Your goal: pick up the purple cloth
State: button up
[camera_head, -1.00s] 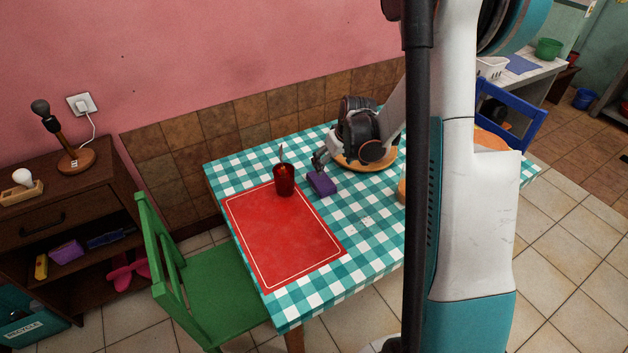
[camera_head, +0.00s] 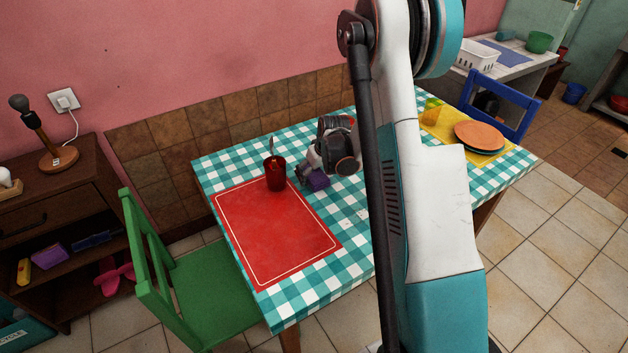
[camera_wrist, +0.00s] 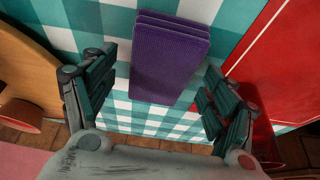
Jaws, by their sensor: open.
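The purple cloth (camera_head: 318,181) lies folded on the checked tablecloth, right of the red cup. In the wrist view the cloth (camera_wrist: 170,55) shows as a folded stack with several layers at its upper edge. My gripper (camera_head: 305,174) is right above the cloth and partly hides it in the head view. In the wrist view my gripper (camera_wrist: 158,70) is open, one finger on each side of the cloth, with a gap on both sides. I cannot tell how high the fingertips are above the table.
The red cup (camera_head: 275,174) with a spoon stands close left of my gripper, on the red placemat (camera_head: 275,228). A round wooden board (camera_wrist: 25,65) is on the cloth's other side. A green chair (camera_head: 205,285) stands at the table's left. Another purple item (camera_head: 50,254) lies on the low shelf.

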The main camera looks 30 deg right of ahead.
aim_at(315, 174)
jog(key=shift+w+f, duration=0.15)
jog(key=shift+f, duration=0.15)
jog(key=shift+r, duration=0.1)
jog(key=c, duration=1.2)
jog(key=shift+o, duration=0.2)
notch_tip(315, 174, up, 20)
jog(key=p, duration=0.6)
jog(key=shift+p, duration=0.4)
